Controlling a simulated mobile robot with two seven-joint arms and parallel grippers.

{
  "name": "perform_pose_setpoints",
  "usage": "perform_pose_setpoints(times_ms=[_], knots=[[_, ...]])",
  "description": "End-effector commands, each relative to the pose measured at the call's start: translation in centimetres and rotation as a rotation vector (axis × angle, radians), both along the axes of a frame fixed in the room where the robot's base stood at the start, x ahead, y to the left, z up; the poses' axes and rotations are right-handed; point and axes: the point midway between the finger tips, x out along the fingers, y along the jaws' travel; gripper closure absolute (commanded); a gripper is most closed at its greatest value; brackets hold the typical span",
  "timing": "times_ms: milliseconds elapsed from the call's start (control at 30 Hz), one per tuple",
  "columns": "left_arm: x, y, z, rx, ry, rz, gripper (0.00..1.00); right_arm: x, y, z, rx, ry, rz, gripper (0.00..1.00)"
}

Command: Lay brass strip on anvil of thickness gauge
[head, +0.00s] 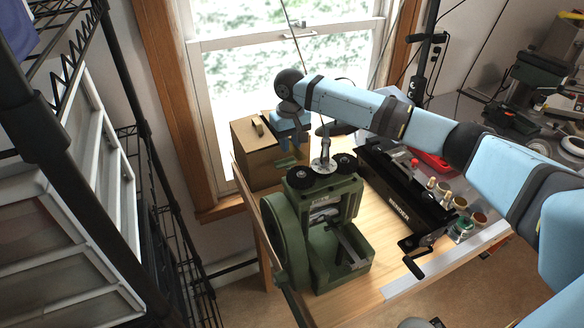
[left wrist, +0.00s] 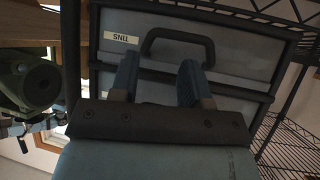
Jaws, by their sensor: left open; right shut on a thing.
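In the head view my right gripper (head: 288,150) is beyond the green rolling machine, beside a wooden box, pointing down. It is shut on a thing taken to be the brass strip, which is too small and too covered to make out. The thickness gauge and its anvil cannot be told apart here; a dark rounded shape (head: 335,128) shows partly behind my right arm. In the left wrist view my left gripper (left wrist: 157,72) is open and empty, in front of a grey drawer with a dark handle. It is not seen in the head view.
The green rolling machine (head: 318,228) stands at the bench's near left. The wooden box (head: 257,152) is by the window. A long black machine with a crank (head: 405,192) lies on the right, with small pots beside it. The shelf rack with the drawer (left wrist: 235,50) is close to my left gripper.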

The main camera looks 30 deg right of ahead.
Motion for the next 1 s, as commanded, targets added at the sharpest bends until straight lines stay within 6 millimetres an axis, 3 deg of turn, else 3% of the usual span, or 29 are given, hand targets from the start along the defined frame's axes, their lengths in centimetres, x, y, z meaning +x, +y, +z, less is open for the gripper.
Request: perform_pose_setpoints(times_ms=[367, 533, 933, 967, 1000], knots=[[0.0, 0.2, 0.9, 0.003, -0.001, 0.003, 0.57, -0.1, 0.0, -5.0, 0.000, 0.003, -0.001, 1.00], [0.1, 0.5, 2.7, 0.007, -0.005, 0.008, 0.57, -0.1, 0.0, -6.7, 0.000, 0.003, -0.001, 1.00], [-0.2, 0.5, 2.5, 0.007, 0.000, 0.011, 0.57, 0.0, 0.0, -7.6, 0.001, 0.001, 0.000, 1.00], [-0.2, 0.5, 2.5, 0.007, 0.000, 0.011, 0.57, 0.0, 0.0, -7.7, 0.001, 0.001, 0.000, 0.72], [-0.3, 0.5, 2.5, 0.007, 0.000, 0.011, 0.57, 0.0, 0.0, -7.6, 0.001, 0.000, 0.000, 0.63]])
